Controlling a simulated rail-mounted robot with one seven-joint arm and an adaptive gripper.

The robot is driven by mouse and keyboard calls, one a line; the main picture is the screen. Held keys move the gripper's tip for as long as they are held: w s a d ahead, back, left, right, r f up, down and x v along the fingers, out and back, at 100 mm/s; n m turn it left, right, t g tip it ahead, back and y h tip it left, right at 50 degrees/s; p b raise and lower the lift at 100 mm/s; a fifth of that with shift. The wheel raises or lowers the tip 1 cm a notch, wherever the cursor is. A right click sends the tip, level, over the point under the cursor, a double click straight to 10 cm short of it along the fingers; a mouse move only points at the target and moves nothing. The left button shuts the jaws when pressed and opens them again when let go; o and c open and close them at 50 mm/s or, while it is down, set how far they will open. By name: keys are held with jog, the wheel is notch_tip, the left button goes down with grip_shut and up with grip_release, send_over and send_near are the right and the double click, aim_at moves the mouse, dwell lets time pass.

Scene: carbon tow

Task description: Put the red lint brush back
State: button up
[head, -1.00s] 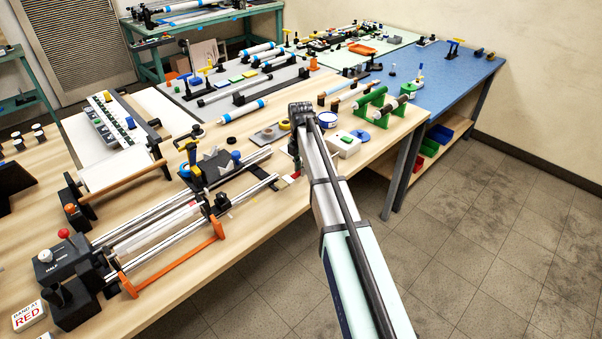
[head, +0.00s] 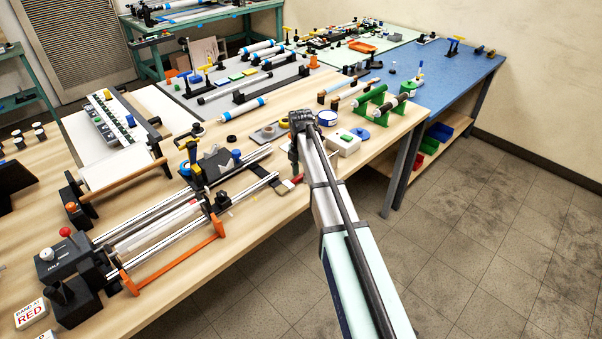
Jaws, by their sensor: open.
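A small red piece (head: 297,179), which looks like part of the red lint brush, shows at the table's front edge, just left of my arm. A dark and grey flat piece lies beside it, by the ends of the steel rails; I cannot tell whether the two are one thing. My gripper (head: 295,166) points down just above and behind the red piece, with its jaws open. The fingertips are small and partly hidden by my wrist, and I cannot tell whether they touch the red piece.
A rail machine with an orange guard (head: 178,255) stands to the left on the wooden table. A white box with a green button (head: 344,143), a blue-rimmed tub (head: 327,118) and green stands (head: 384,109) are to the right. The floor in front is clear.

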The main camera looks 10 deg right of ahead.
aim_at(301, 175)
notch_tip(301, 175, up, 12)
jog(key=b, duration=0.2)
jog(key=shift+r, duration=0.15)
dwell(0.5)
